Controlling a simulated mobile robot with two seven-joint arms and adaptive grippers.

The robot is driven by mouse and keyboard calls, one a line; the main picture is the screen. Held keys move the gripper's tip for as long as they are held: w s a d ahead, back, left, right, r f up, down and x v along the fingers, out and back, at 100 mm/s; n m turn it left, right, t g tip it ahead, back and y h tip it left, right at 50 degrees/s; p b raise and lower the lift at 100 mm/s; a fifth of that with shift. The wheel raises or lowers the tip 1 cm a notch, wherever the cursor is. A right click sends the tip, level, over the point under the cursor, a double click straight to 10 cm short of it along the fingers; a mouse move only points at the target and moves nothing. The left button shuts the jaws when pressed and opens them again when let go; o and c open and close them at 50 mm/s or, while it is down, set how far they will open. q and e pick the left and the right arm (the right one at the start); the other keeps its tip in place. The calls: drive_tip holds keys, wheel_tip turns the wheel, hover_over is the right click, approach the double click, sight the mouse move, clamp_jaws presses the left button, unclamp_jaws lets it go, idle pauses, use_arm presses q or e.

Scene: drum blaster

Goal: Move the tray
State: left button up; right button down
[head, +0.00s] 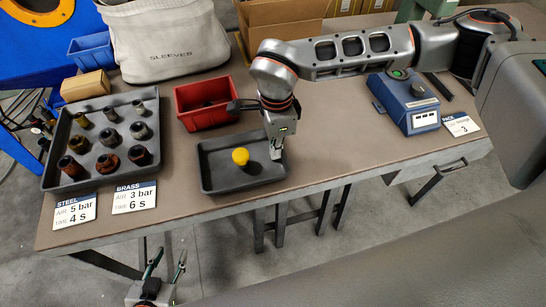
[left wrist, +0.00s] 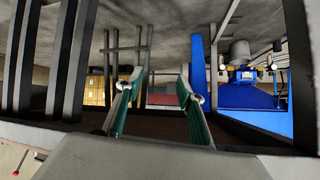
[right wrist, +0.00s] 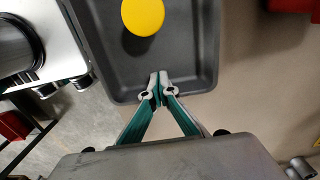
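A small dark grey tray (head: 218,184) lies near the table's front edge, with a yellow round-topped object (head: 240,156) standing in it. My right gripper (head: 277,154) points down at the tray's right end. In the right wrist view its fingertips (right wrist: 158,88) are together and overlap the near wall of the tray (right wrist: 195,82); nothing shows between them. Contact with the wall is unclear. A larger dark tray (head: 98,178) at the left holds several metal sleeves. My left gripper (head: 165,264) is open and empty in front of the table; its spread fingers show in the left wrist view (left wrist: 155,100).
A red bin (head: 203,104) stands just behind the small tray. A blue device (head: 405,101) is to the right, beneath my right arm. Label cards (head: 134,197) lie by the larger tray. A "SLEEVES" bag (head: 165,40) stands behind. Bare table lies right of the small tray.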

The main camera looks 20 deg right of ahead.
sight(350, 140)
drive_tip(key=d+p, duration=0.6)
drive_tip(key=d, duration=1.5)
drive_tip(key=shift+r, duration=0.15)
drive_tip(key=shift+d+p, duration=0.3)
drive_tip(key=shift+d, duration=0.1)
